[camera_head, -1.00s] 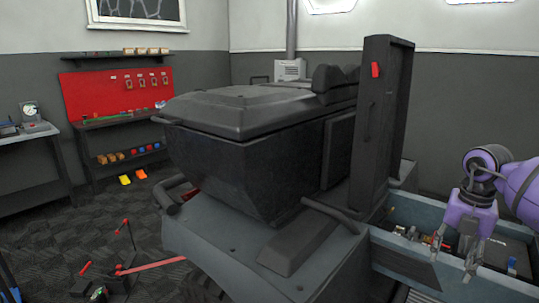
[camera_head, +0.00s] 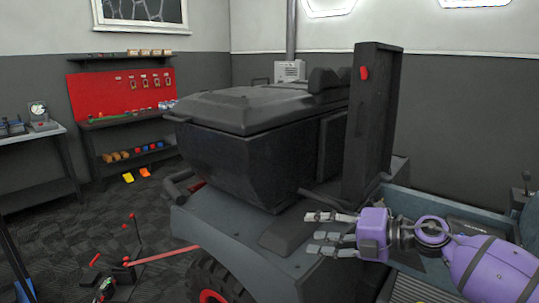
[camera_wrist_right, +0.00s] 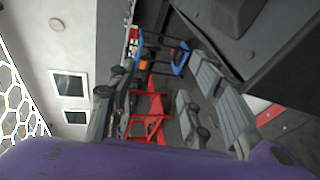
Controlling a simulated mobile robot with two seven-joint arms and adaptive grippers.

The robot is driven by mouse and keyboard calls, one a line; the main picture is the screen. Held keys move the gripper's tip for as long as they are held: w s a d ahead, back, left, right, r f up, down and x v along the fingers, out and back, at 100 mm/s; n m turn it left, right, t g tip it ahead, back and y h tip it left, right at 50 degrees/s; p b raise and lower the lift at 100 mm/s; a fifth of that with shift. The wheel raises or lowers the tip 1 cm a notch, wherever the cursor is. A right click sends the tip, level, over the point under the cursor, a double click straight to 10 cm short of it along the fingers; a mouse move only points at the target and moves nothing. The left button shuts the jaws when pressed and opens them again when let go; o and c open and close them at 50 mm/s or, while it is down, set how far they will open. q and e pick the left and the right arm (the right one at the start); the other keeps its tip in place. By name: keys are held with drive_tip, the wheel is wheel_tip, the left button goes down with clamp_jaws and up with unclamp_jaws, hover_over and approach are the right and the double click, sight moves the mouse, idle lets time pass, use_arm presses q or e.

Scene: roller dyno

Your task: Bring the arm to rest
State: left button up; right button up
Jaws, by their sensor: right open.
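My right gripper (camera_head: 332,233) is in the head view at the lower right, on a purple arm that comes in from the right. Its fingers point left and are spread apart with nothing between them. It is in front of the dark machine's (camera_head: 240,150) upright panel and the grey tray (camera_head: 433,199). In the right wrist view the purple wrist fills the bottom, and the gripper's fingers (camera_wrist_right: 165,108) stand apart on the left and right, with floor and red frames showing between them. My left gripper is not in view.
The dark machine on its grey base (camera_head: 225,222) fills the middle, with a tyre (camera_head: 215,280) below it. A red pegboard (camera_head: 118,92) with shelves is on the back wall. A side bench (camera_head: 35,138) stands at left.

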drive_tip(key=s+d+f+m+t+h+p, duration=0.25)
drive_tip(key=s+f+m+t+h, duration=0.2)
drive_tip(key=s+f+m, duration=0.5)
drive_tip(key=s+d+f+m+t+h+p, duration=0.1)
drive_tip(key=s+d+f+m+t+h, duration=0.35)
drive_tip(key=f+m, duration=0.85)
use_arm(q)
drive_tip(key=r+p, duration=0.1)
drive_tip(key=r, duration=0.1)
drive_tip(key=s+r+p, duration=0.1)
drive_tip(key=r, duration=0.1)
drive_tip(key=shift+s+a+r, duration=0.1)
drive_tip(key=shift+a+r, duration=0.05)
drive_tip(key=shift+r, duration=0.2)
use_arm(e)
drive_tip(key=s+f+m+g+h, duration=0.1)
drive_tip(key=s+f, duration=0.3)
drive_tip(key=s, duration=0.6)
drive_tip(key=s+f+m+g+h, duration=0.1)
drive_tip(key=s+f+m+g, duration=0.3)
drive_tip(key=s, duration=0.7)
drive_tip(key=s+f+m+g+h, duration=0.1)
drive_tip(key=s+f+m+g, duration=0.1)
drive_tip(key=s, duration=0.8)
wheel_tip(320, 180, down, 3)
drive_tip(key=shift+s+d+r+m+h, duration=0.15)
drive_tip(key=shift+d+m+h, duration=0.2)
drive_tip(key=shift+m, duration=0.2)
